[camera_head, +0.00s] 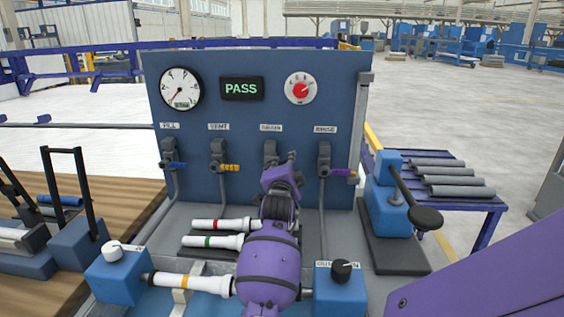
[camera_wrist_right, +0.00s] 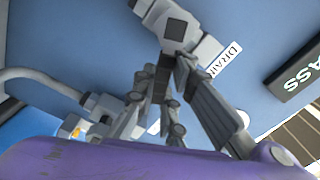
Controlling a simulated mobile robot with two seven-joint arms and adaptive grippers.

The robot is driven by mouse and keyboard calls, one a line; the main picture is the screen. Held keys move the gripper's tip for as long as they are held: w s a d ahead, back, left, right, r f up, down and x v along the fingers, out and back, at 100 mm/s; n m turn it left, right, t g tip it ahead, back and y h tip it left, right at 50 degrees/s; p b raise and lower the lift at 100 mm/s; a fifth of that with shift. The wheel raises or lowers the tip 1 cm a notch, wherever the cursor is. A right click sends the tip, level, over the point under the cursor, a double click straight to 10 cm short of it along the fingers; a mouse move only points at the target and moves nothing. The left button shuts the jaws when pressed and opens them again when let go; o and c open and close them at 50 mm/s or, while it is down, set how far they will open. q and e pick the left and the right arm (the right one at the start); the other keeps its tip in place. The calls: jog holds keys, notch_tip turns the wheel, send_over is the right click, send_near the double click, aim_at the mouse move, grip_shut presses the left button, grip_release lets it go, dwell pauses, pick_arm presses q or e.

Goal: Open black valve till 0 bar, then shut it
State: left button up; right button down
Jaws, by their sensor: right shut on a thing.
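The blue panel carries a row of labelled valves. The black valve (camera_head: 270,150) is third from the left, under a label that reads DRAIN in the right wrist view. My right gripper (camera_head: 287,160) reaches up to it and is shut on its dark handle (camera_wrist_right: 161,85). The fingers and wrist hide most of the handle, so its exact angle is unclear. In the right wrist view the grey valve body (camera_wrist_right: 177,27) is just beyond the fingertips (camera_wrist_right: 170,68). The round gauge (camera_head: 181,89) has its red needle pointing to the lower left. My left gripper is not in view.
Neighbouring valves have blue (camera_head: 175,166), yellow (camera_head: 230,167) and purple (camera_head: 343,173) handles. A green PASS display (camera_head: 241,88) and a red knob (camera_head: 300,89) are above. Pipes (camera_head: 205,283) lie below, and a black-handled lever press (camera_head: 395,205) stands at the right.

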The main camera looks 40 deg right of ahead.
jog(key=shift+s+d+f+m+p, duration=0.1)
jog(key=shift+f+m+p, duration=0.2)
jog(key=shift+f+m, duration=0.6)
jog(key=shift+s+f+m+p, duration=0.1)
jog(key=shift+f+m+p, duration=0.2)
jog(key=shift+m, duration=1.1)
jog(key=c, duration=1.8)
grip_release()
jog(key=v, duration=1.2)
